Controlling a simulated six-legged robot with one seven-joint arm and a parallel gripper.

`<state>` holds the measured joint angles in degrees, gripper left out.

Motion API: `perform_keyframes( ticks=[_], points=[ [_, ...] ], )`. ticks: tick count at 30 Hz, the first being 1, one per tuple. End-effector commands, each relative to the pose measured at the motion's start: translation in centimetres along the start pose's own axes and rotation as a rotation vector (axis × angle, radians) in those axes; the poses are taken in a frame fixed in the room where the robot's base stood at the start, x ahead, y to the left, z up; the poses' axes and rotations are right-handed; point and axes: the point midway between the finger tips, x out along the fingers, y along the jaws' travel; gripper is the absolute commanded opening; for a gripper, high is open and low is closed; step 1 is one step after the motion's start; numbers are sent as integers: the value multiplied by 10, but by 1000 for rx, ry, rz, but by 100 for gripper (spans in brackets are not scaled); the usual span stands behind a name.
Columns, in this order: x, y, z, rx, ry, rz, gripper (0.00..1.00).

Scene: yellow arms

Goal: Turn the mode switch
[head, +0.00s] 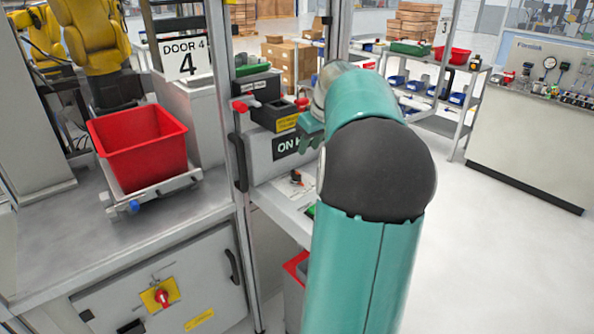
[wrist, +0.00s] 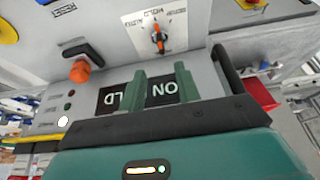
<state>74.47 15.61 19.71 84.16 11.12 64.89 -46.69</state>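The mode switch (wrist: 158,38), a rotary knob with an orange and black handle on a pale plate lettered HOLD and AUTO, shows in the wrist view at top centre. That view is upside down. In the head view, what looks like the same switch (head: 296,178) sits on the grey panel below the ON HOLD sign. My gripper (wrist: 161,70) is open, its two green fingers apart with nothing between them. The fingertips point towards the switch but show a gap from it. In the head view my gripper (head: 311,125) is partly hidden by my arm.
An orange knob with a black handle (wrist: 80,70) and small panel lights (wrist: 66,106) are beside the black ON HOLD sign (wrist: 112,98). A dark bar handle (wrist: 228,68) stands close to the fingers. A red bin (head: 140,150) rests on the left counter. Floor at right is clear.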

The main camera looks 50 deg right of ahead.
Motion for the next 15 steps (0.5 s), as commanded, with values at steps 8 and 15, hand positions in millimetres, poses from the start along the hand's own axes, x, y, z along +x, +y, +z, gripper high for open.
perform_keyframes(
  ticks=[8, 15],
  points=[
    [56, -1, 0, -2, -2, -3, 33],
    [99, -1, 0, -2, -1, -2, 33]
  ],
)
